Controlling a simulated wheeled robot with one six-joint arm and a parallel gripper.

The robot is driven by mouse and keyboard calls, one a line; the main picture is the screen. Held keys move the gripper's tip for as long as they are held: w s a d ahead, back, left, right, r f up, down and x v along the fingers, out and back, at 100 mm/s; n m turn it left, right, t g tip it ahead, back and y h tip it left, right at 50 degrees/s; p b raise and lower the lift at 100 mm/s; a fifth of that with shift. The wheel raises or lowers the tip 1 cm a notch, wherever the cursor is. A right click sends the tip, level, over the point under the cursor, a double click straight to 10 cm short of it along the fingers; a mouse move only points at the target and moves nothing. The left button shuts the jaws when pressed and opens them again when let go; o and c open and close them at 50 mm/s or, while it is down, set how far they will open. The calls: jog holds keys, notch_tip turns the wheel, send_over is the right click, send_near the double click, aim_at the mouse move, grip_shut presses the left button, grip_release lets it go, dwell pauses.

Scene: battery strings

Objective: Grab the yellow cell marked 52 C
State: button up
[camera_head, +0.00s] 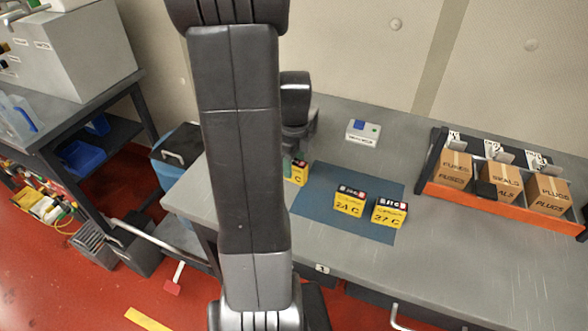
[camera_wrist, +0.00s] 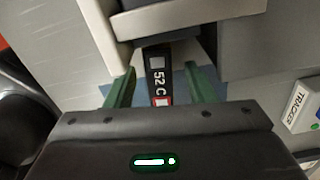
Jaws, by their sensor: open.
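The cell marked 52 C (camera_wrist: 158,77) shows in the wrist view with its dark top and white lettering. It lies between the two green fingers of my gripper (camera_wrist: 162,88), which are open, with a gap visible on each side. In the head view a yellow cell (camera_head: 300,173) stands at the left part of the blue mat, partly hidden by my arm; only a "C" can be read on it. A green finger shows beside it there; most of my gripper is hidden.
Yellow cells marked 24 C (camera_head: 349,204) and 27 C (camera_head: 391,213) stand on the blue mat (camera_head: 325,183). A white-and-blue box (camera_head: 363,131) sits behind; the wrist view shows a tracker box (camera_wrist: 301,105) at right. An orange rack (camera_head: 500,203) holds cartons. The bench front right is clear.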

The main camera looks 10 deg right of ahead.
jog(key=shift+f, duration=1.3)
grip_shut()
jog(key=shift+r, duration=0.2)
